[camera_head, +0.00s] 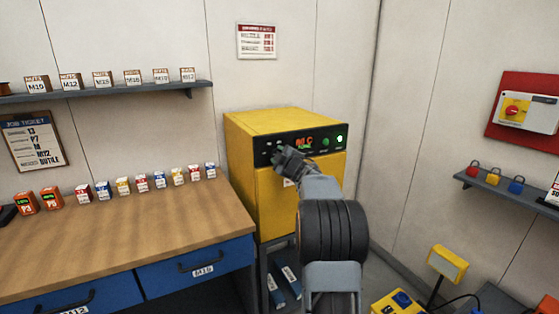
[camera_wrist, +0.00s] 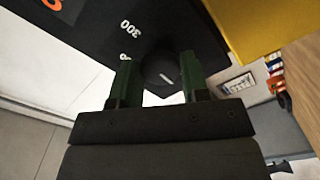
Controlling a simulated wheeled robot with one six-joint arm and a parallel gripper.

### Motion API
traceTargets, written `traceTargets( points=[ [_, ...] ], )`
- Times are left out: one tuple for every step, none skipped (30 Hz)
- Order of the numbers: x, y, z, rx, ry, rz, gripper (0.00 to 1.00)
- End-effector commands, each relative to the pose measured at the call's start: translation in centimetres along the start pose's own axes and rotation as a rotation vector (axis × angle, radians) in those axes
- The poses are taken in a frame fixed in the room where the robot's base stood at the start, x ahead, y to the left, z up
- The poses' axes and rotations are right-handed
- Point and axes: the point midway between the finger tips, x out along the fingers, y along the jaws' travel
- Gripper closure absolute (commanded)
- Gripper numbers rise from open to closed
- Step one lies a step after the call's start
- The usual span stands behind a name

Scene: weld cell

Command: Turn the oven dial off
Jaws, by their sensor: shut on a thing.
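The yellow oven (camera_head: 262,190) stands against the back wall, with a black control panel (camera_head: 325,138) across its upper front. My gripper (camera_head: 284,157) is at the left part of this panel and hides the dial in the head view. In the wrist view, the round black oven dial (camera_wrist: 160,70) with a pale mark sits between the two green fingers of my gripper (camera_wrist: 159,80). The gripper is shut on the dial. White numbers, including 300, show on the panel beside it. An orange display and a green light (camera_head: 340,139) are lit on the panel.
A wooden workbench (camera_head: 120,232) with blue drawers and several small labelled boxes stands left of the oven. A shelf (camera_head: 110,92) hangs above it. A red panel with a rotary switch (camera_head: 516,111) and a shelf of padlocks (camera_head: 505,187) are on the right wall.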

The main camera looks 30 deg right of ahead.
Motion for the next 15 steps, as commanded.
traceTargets(
  points=[
    [-0.03,-0.06,0.14,-0.014,-0.002,0.001,0.82],
    [-0.03,-0.05,0.13,-0.022,-0.002,0.001,0.82],
    [-0.03,-0.03,0.12,-0.032,-0.002,0.001,0.82],
    [-0.03,-0.02,0.11,-0.038,-0.002,0.001,0.82],
    [-0.03,-0.01,0.11,-0.044,-0.002,0.001,0.82],
    [-0.02,0.00,0.10,-0.050,-0.002,0.001,0.82],
    [-0.03,0.01,0.09,-0.054,-0.002,0.001,0.82],
    [-0.03,0.02,0.09,-0.057,-0.002,0.001,0.82],
    [-0.02,0.03,0.08,-0.060,-0.002,0.001,0.82],
    [-0.02,0.04,0.07,-0.062,-0.002,0.001,0.82],
    [-0.02,0.05,0.07,-0.063,-0.002,0.001,0.82],
    [-0.02,0.05,0.06,-0.064,-0.002,0.001,0.82],
    [-0.03,0.06,0.06,-0.065,-0.002,0.001,0.82],
    [-0.03,0.06,0.06,-0.065,-0.002,0.001,0.82],
    [-0.02,0.06,0.06,-0.065,-0.002,0.001,0.82]
  ],
)
